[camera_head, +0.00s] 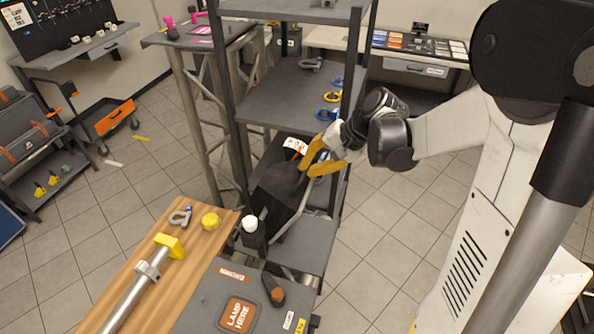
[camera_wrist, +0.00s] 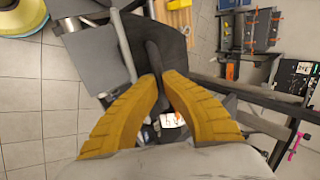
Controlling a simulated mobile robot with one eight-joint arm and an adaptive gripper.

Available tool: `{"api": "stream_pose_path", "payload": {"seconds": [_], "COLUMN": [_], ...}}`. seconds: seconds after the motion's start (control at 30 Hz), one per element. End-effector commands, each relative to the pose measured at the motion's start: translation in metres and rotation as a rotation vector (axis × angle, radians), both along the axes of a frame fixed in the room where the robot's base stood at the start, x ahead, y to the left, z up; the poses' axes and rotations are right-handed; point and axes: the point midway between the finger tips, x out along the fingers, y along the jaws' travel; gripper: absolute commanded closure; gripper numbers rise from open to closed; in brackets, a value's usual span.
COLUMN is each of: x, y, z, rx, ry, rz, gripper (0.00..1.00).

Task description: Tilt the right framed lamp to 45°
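A dark framed lamp (camera_head: 275,188) stands tilted before the grey shelf, beyond the wooden table. A light tube runs along its right side, and a white-topped black post (camera_head: 250,225) is at its lower left. My gripper (camera_head: 306,171) is at the lamp's upper right edge. In the wrist view the lamp (camera_wrist: 176,42) is a dark panel with a narrow dark strip running down to my gripper (camera_wrist: 161,78). The two yellow fingers converge closely on both sides of this strip. The contact itself is partly hidden, and no second framed lamp is plain to see.
A grey shelf unit (camera_head: 290,96) with shackles stands close beside my gripper. The wooden table (camera_head: 190,292) holds a yellow-ended tube, a yellow round piece and a "LAMP HERE" board (camera_head: 210,290).

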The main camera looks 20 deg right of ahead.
Motion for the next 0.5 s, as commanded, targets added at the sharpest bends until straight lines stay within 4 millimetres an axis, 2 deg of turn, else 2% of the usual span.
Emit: {"api": "stream_pose_path", "payload": {"seconds": [0.03, 0.1, 0.3, 0.5], "x": [-0.004, -0.008, -0.017, -0.021], "y": [-0.006, -0.011, -0.021, -0.027], "z": [-0.014, -0.019, -0.032, -0.039], "rx": [0.030, 0.074, 0.177, 0.177], "ry": [-0.022, -0.057, -0.137, -0.138], "rz": [-0.005, -0.004, -0.001, 0.002], "gripper": [1.00, 1.00, 1.00, 1.00]}}
